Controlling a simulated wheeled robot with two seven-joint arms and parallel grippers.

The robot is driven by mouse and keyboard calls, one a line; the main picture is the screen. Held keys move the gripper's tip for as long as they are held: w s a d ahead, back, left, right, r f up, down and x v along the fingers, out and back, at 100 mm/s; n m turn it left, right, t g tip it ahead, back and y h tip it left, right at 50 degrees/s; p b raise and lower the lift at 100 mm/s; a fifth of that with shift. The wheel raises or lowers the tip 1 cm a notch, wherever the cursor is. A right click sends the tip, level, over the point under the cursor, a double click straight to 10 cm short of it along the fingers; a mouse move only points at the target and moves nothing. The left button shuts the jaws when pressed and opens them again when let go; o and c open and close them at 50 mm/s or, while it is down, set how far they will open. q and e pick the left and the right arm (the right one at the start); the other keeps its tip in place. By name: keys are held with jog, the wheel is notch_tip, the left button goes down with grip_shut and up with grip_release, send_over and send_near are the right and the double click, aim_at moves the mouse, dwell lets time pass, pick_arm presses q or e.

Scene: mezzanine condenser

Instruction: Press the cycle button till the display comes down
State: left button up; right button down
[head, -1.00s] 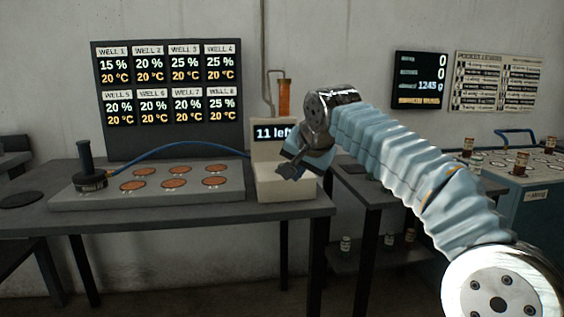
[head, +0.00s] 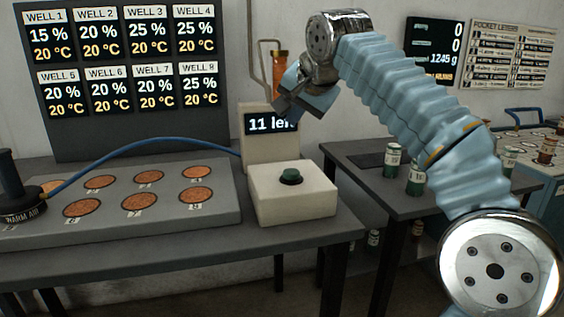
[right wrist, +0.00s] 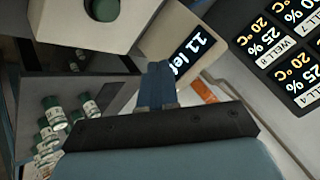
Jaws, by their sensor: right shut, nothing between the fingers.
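The cycle button (head: 290,177) is a dark green knob on top of a cream box (head: 292,201) at the front of the table. It also shows at the top of the right wrist view (right wrist: 104,8). Behind it a small display (head: 263,123) reads "11 left", its right end covered by my gripper in the head view. My right gripper (head: 283,112) is shut and empty, in the air above and behind the button, apart from it. In the right wrist view its fingers (right wrist: 158,85) are together, pointing toward the display. My left gripper is not in view.
A grey tray of copper wells (head: 140,203) with a blue hose (head: 150,140) lies left of the box. The well board (head: 125,75) stands behind it. Small jars (head: 392,160) stand on a side table at right. An orange tube (head: 279,68) rises behind the display.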

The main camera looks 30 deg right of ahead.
jog(key=shift+w+f, duration=0.1)
dwell(0.3)
send_over(294, 173)
notch_tip(294, 173, down, 6)
jog(key=shift+r, duration=0.1)
jog(key=shift+f+b, duration=0.8)
jog(key=shift+f, duration=0.05)
jog(key=shift+f+b, duration=0.45)
jog(key=shift+f, duration=0.1)
jog(key=shift+f, duration=0.1)
dwell(1.0)
jog(key=shift+f+b, duration=0.3)
